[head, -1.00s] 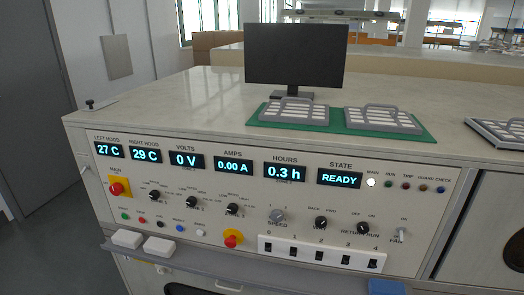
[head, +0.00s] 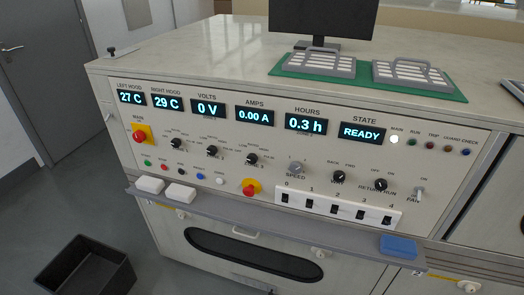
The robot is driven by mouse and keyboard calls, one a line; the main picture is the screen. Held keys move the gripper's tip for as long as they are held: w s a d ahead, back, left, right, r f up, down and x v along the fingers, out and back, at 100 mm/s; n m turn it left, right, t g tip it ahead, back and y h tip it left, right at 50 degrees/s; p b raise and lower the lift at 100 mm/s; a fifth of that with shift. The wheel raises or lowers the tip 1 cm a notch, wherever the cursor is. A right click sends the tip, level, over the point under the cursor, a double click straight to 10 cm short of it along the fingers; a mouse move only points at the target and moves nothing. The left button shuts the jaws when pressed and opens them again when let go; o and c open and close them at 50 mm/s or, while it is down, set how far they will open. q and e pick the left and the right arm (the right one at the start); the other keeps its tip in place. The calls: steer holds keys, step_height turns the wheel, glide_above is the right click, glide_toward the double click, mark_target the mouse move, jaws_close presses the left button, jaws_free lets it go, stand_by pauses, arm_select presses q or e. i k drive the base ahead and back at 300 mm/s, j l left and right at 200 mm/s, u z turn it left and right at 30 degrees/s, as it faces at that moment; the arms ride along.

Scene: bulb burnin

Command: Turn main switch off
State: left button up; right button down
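The main switch (head: 140,136) is a red rotary knob on a yellow plate at the left of the control panel, under a small MAIN label. The angle of its handle is too small to read. The white MAIN lamp (head: 394,140) at the upper right of the panel is lit. The state display (head: 362,132) reads READY, and the volts display (head: 208,108) reads 0 V. Neither of my grippers shows in the head view.
A shelf (head: 300,233) juts out below the panel, holding white blocks (head: 150,185) and a blue block (head: 398,246). A red emergency knob (head: 250,187) sits lower on the panel. A black bin (head: 85,268) stands on the floor at left.

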mark_target(139, 136)
steer(key=j, duration=1.55)
